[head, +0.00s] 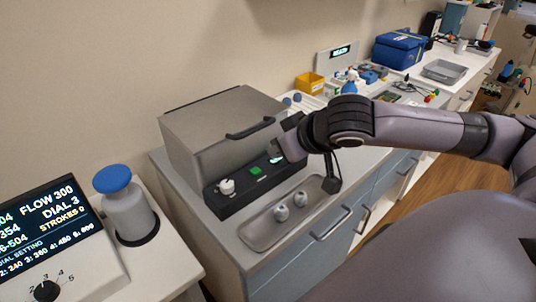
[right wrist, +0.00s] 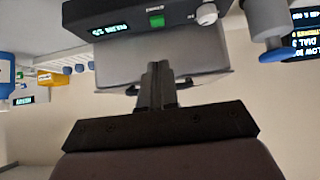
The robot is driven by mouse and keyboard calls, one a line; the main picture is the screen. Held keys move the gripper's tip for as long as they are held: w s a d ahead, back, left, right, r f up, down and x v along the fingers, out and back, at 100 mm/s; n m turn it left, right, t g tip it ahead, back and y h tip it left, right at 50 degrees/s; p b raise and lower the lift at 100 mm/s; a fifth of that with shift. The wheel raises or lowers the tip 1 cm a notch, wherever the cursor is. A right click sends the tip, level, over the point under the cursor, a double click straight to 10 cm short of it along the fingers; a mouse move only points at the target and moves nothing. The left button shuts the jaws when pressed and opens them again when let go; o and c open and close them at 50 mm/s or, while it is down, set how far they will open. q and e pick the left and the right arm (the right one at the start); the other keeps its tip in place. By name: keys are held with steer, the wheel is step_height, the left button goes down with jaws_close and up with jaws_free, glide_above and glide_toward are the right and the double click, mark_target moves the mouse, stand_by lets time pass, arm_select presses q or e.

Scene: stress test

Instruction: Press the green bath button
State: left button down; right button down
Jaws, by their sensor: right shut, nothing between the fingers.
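My right gripper (head: 279,157) is in front of the bath unit, to the right of the green button in the head view. Its fingers (right wrist: 157,68) are shut with nothing between them. In the right wrist view they look apart from the button. My left gripper is not in view.
A white knob (head: 226,187) sits left of the button. A small lit display (right wrist: 112,29) is on its other side. A metal tray (head: 262,228) with two small pale items lies in front. A blue-capped bottle (head: 126,208) and a dial screen (head: 50,240) stand at left.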

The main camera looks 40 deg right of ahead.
steer(key=shift+v, duration=1.25)
steer(key=shift+s, duration=0.1)
